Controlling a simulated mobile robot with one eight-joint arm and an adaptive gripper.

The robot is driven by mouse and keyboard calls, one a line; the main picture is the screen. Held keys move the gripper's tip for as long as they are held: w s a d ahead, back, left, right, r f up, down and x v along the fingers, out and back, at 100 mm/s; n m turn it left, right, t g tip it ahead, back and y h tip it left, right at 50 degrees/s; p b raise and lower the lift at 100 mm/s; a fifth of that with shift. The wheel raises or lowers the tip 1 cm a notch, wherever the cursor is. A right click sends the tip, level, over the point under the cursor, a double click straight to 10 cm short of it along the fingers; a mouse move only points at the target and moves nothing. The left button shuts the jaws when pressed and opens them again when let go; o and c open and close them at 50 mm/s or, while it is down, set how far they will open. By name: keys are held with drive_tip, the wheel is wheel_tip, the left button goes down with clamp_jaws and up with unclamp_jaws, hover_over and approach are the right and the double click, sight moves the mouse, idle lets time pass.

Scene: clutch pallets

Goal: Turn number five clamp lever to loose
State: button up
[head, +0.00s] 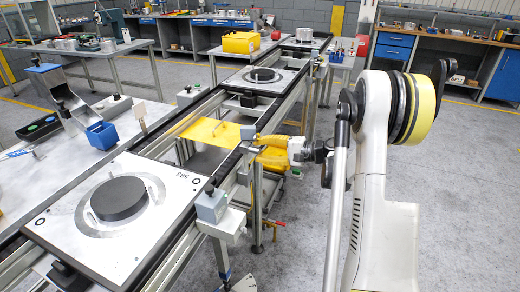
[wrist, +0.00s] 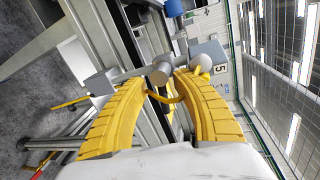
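The clamp unit marked 5 (wrist: 208,56) is a grey box at the right of the wrist view, with a pale round knob (wrist: 200,64) on its near side. A grey cylinder (wrist: 160,70) shows at the fingertips, in or just beyond the gap; I cannot tell if it is touched. My gripper (wrist: 162,80) has two yellow curved fingers, apart from each other. In the head view, my gripper (head: 272,152) reaches left to the conveyor's near rail, close to a small grey box (head: 248,132). Its number and lever position cannot be read there.
A pallet (head: 180,185) with a dark disc lies on the conveyor in front, with another grey clamp box (head: 211,203) beside it. A further pallet (head: 262,78) sits behind. Floor at right is clear.

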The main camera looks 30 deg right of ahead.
drive_tip(key=shift+d+r, duration=0.1)
drive_tip(key=shift+d, duration=0.05)
drive_tip(key=shift+s+d, duration=0.2)
drive_tip(key=v, duration=1.1)
drive_tip(key=shift+s, duration=0.15)
drive_tip(key=shift+r, duration=0.15)
